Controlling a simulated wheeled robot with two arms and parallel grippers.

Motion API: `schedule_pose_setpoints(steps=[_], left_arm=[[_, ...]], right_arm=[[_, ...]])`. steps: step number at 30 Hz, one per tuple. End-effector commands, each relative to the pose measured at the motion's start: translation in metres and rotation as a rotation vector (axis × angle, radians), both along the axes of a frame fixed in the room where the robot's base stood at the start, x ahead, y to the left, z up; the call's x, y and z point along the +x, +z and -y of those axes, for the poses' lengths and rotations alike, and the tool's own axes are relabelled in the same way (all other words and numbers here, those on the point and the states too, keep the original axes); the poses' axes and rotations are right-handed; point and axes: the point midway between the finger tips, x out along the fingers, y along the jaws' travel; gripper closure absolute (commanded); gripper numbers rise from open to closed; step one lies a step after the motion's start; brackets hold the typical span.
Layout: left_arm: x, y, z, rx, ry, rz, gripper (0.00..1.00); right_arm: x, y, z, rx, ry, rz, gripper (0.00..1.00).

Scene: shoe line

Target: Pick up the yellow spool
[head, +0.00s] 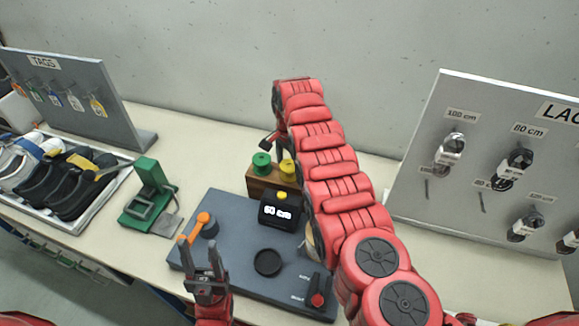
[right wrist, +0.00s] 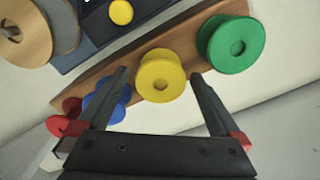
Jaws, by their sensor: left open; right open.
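The yellow spool (head: 287,168) stands on a wooden rack (head: 264,187), next to a green spool (head: 261,164). In the right wrist view the yellow spool (right wrist: 160,76) appears between the fingertips of my open right gripper (right wrist: 160,80), with a finger on each side. I cannot tell whether the fingers touch it. In the head view my right gripper (head: 269,139) is only partly seen behind the rack, and my right arm hides the rack's right end. My left gripper (head: 202,250) is open and empty, above the front left of the grey base.
Blue (right wrist: 105,100) and red (right wrist: 64,117) spools are on the rack beside the yellow one. A black display box (head: 281,211) reading 60 cm is in front. A green stapler-like tool (head: 150,192) and a shoe tray (head: 90,215) are left; a lace board (head: 480,160) stands right.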

Motion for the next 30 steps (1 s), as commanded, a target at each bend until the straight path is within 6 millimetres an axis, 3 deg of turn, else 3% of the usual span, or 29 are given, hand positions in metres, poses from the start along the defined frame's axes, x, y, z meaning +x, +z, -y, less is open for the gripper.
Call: schedule_pose_setpoints(steps=[7,8,21,30], left_arm=[[0.0,0.0002,0.0,0.0,0.0,0.0,0.5],[0.0,0.0002,0.0,0.0,0.0,0.0,0.5],[0.0,0.0001,0.0,0.0,0.0,0.0,0.5],[0.0001,-0.0002,0.0,0.0,0.0,0.0,0.5]], right_arm=[[0.0,-0.0027,-0.0004,0.001,0.001,0.001,0.0],[0.0001,-0.0027,-0.0005,0.001,0.001,0.001,0.04],[0.0003,-0.0023,-0.0004,0.001,0.001,0.002,0.83],[0.0008,-0.0014,0.0002,0.0,0.0,0.002,0.85]])
